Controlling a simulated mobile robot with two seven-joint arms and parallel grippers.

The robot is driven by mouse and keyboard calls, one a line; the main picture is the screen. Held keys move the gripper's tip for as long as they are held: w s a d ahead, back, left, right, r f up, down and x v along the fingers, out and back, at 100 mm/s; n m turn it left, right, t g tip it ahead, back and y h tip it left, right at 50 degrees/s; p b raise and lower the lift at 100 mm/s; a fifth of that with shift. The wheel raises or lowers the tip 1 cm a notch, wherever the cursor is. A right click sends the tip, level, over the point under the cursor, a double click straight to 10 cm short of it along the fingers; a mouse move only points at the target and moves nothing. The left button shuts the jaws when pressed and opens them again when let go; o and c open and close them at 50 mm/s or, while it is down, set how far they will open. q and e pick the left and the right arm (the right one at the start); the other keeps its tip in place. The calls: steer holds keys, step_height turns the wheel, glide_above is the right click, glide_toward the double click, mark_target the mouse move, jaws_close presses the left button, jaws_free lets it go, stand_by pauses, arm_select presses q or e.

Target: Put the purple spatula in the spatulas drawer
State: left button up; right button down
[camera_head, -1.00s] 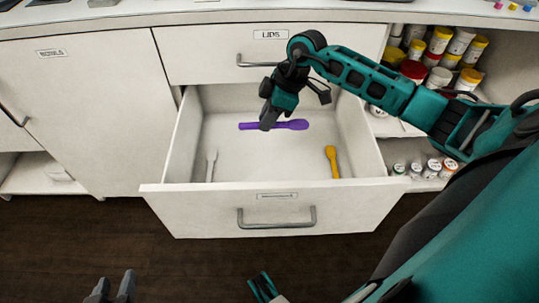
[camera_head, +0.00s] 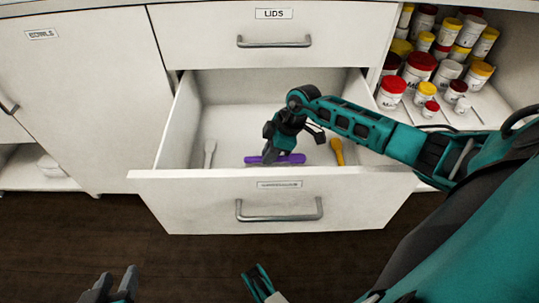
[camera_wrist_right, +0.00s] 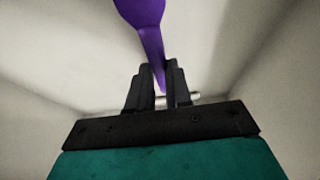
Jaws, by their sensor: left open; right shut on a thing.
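The purple spatula (camera_head: 291,158) lies crosswise over the open drawer (camera_head: 270,190), close behind its front panel. My right gripper (camera_head: 268,153) reaches into the drawer from above and is shut on the spatula's handle. In the right wrist view the purple spatula (camera_wrist_right: 146,14) runs between the fingers of the right gripper (camera_wrist_right: 160,75), its broad head at the top. I cannot tell whether the spatula touches the drawer floor. The drawer's front label is too small to read. My left gripper (camera_head: 118,284) is open and empty at the bottom left, over the floor.
A pale grey spatula (camera_head: 209,152) is in the drawer at left, a yellow one (camera_head: 337,152) at right. The closed lids drawer (camera_head: 273,40) is above. Shelves with several jars (camera_head: 420,66) stand at right. A closed cabinet door (camera_head: 80,90) is at left.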

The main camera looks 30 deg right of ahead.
steer(key=shift+f, duration=0.2)
steer(key=shift+f, duration=0.35)
steer(key=c, duration=1)
jaws_free()
steer(key=shift+c, duration=0.2)
